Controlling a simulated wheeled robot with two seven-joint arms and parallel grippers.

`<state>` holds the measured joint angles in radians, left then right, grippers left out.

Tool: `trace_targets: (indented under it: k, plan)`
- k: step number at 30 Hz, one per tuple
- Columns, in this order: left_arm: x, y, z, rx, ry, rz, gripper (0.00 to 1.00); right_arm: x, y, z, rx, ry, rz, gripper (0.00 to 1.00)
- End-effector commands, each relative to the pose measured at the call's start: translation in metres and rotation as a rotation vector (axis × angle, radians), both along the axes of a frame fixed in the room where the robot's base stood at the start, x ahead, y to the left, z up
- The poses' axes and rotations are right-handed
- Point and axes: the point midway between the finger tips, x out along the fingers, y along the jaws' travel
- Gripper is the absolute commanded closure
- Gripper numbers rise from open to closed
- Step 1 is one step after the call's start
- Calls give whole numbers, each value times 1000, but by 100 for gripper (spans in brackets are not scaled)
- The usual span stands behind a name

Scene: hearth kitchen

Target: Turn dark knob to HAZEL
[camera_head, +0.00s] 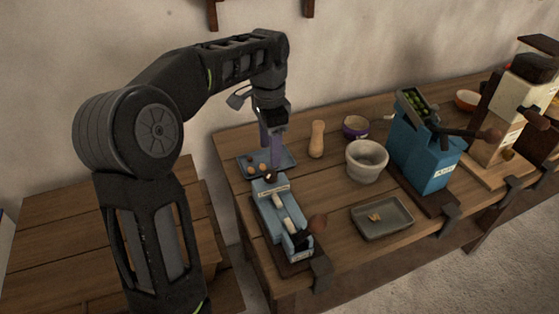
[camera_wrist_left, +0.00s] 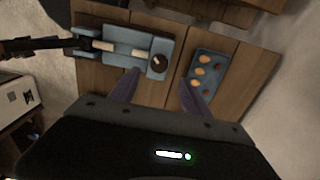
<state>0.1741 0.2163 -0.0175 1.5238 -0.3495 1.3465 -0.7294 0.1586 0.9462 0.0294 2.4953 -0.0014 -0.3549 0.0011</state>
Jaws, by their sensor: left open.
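A low blue device (camera_head: 285,222) is clamped at the left end of the table, with pale cylinders along it. It also shows in the wrist view (camera_wrist_left: 122,40). At its far end is a dark round knob (camera_wrist_left: 159,62) with a pale pointer mark; the same knob shows small and partly covered in the head view (camera_head: 270,176). I cannot read the lettering around it, so its setting is unclear. My left gripper (camera_head: 270,155) points down over this end, its purple fingers open and empty. In the wrist view the fingertips (camera_wrist_left: 161,79) spread around and just short of the knob. My right gripper is out of view.
A blue tray (camera_head: 288,157) with several brown nuts lies just beside the fingers. A wooden pestle (camera_head: 317,140), purple bowl (camera_head: 355,127), grey mortar (camera_head: 367,161) and grey tray (camera_head: 383,218) stand to the right. A blue mill (camera_head: 421,155) and cream machine (camera_head: 497,125) stand further right.

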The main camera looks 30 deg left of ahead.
Motion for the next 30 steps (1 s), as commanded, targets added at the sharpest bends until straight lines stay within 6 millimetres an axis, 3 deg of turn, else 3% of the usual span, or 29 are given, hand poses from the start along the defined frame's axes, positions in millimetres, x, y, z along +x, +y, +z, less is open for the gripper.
trace_targets:
  k: [11, 24, 30]
  plan:
    - [0, -1, -7, -1, 3, 0, 44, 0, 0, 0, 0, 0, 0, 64]
    - [0, -1, -68, -1, 2, 1, 44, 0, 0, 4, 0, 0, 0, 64]
    - [0, 0, -79, 0, 0, 1, 44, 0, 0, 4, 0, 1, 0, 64]
